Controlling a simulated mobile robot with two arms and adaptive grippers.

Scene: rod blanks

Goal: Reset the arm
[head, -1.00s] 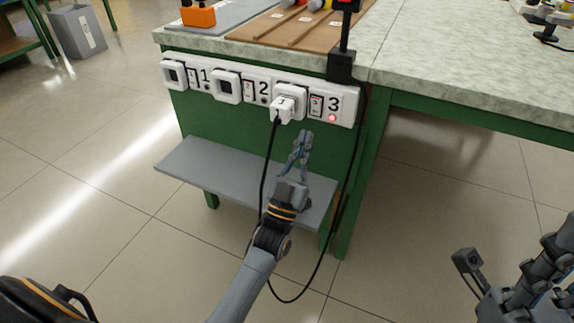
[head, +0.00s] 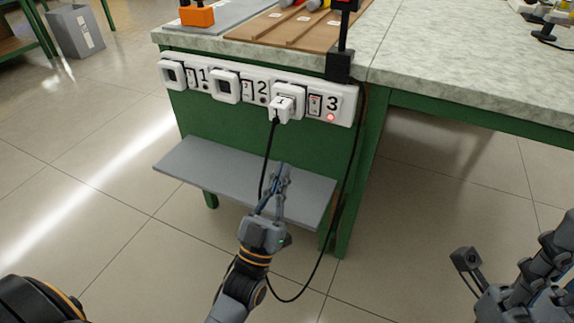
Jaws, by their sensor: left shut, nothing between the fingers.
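My left gripper (head: 280,170) is shut and empty in front of the grey shelf (head: 205,168) on the bench's green end panel. It is below the white socket strip (head: 258,91) and apart from it. A white plug (head: 283,108) sits in the socket marked 3, and its black cord (head: 268,150) hangs down behind my left gripper. The red light (head: 330,117) beside socket 3 is lit. My right arm shows at the lower right edge, but its fingertips cannot be made out.
The sockets marked 1 (head: 172,74) and 2 (head: 224,86) hold no plug. The cord loops low beside my left arm. The pale bench top (head: 410,62) carries a brown grooved board (head: 300,32) and an orange block (head: 197,16). A grey bin (head: 77,32) stands far left.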

